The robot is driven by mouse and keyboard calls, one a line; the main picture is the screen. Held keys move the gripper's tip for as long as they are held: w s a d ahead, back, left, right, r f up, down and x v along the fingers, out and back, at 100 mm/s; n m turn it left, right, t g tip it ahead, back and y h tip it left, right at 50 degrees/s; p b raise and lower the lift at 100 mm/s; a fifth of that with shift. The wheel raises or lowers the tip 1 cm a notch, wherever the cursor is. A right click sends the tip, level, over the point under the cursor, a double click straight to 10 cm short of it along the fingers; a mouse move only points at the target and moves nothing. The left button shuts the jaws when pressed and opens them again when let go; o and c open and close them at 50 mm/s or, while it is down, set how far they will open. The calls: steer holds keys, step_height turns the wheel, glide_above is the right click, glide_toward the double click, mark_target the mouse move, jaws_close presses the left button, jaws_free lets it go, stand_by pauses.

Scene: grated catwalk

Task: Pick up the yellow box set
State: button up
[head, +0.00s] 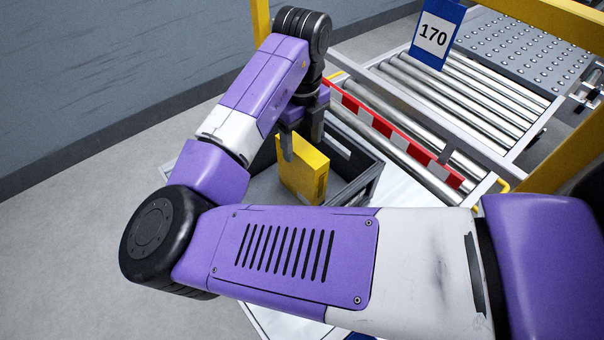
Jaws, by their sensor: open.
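The yellow box set (305,172) stands upright inside a dark grey crate (366,177), seen in the head view. My gripper (300,140) points down right above it, with its fingers at the box's top edge. One finger overlaps the upper left part of the box in the picture. The jaws are open, and I cannot tell whether they touch the box.
A roller conveyor (455,95) lies behind and right of the crate, with a red and white striped bar (395,133) along its near side. A blue sign reading 170 (436,36) stands on it. A yellow frame (560,20) crosses the upper right. Grey floor (60,240) is clear at left.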

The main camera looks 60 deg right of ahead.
mark_target(301, 172)
steer(key=shift+w+d+f+p, duration=0.1)
steer(key=shift+f+p, duration=0.2)
steer(key=shift+f, duration=1.6)
steer(key=shift+w+f+p, duration=0.1)
steer(key=shift+f+p, duration=0.2)
steer(key=shift+f, duration=1.6)
jaws_close()
